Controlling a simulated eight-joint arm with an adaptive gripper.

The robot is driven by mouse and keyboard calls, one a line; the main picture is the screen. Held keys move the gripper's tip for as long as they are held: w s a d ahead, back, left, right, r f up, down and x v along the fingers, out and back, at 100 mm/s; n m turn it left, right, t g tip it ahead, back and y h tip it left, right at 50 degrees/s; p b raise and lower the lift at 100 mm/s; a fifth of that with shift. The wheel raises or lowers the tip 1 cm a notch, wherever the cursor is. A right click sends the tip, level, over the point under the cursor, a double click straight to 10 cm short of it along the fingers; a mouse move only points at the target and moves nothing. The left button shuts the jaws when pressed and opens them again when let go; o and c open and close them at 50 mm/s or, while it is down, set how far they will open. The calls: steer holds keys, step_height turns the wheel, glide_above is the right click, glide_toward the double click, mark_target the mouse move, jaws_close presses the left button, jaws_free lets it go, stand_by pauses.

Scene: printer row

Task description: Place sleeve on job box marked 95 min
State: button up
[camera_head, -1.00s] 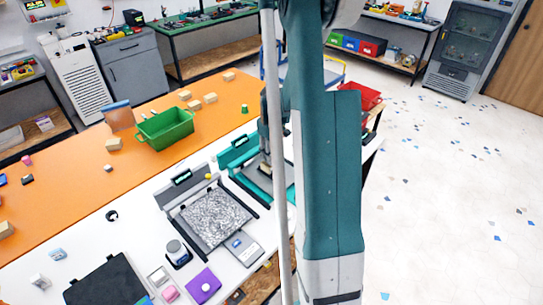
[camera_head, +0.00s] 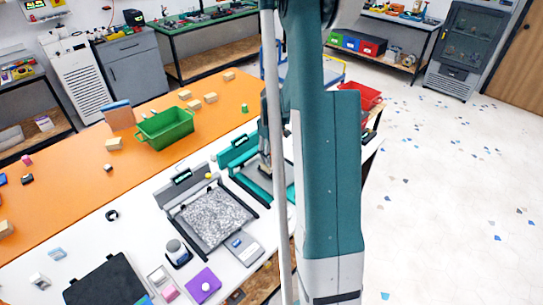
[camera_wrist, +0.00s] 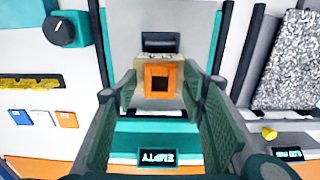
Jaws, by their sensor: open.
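In the wrist view, an orange square piece with a dark opening (camera_wrist: 160,80), possibly the sleeve, sits against a pale block between my fingers. My gripper (camera_wrist: 160,76) is open, with one ribbed finger on each side of it; I cannot tell whether they touch it. In the head view, the teal printer (camera_head: 238,150) is partly hidden behind my arm, as is my gripper. No box marked 95 min is readable in either view.
A grey printer with a speckled plate (camera_head: 212,216) stands beside the teal one; its display (camera_wrist: 288,154) is unreadable. A green bin (camera_head: 166,128) and several pale blocks lie on the orange strip. A purple pad (camera_head: 204,286) and black mat (camera_head: 105,284) are nearer.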

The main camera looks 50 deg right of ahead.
steer(key=shift+r, duration=0.15)
step_height(320, 180, up, 12)
stand_by(0.7)
steer(key=shift+a, duration=0.1)
stand_by(0.7)
steer(key=s+a+r+t, duration=0.1)
steer(key=a+r, duration=0.4)
steer(key=a, duration=0.3)
steer(key=s+a+r+t+h, duration=0.15)
steer(key=a+r, duration=0.25)
steer(key=a, duration=0.5)
steer(key=s+a+r+t, duration=0.1)
steer(key=a+r, duration=0.4)
steer(key=a, duration=0.3)
steer(key=s+a+t, duration=0.2)
steer(key=s+a, duration=0.5)
steer(key=a, duration=0.3)
steer(key=s+a+r+t+y, duration=0.1)
steer(key=s+a, duration=0.6)
steer(key=a, duration=0.2)
steer(key=shift+s+a+r+t, duration=0.15)
steer(key=shift+a+t, duration=0.2)
steer(key=shift+a, duration=0.05)
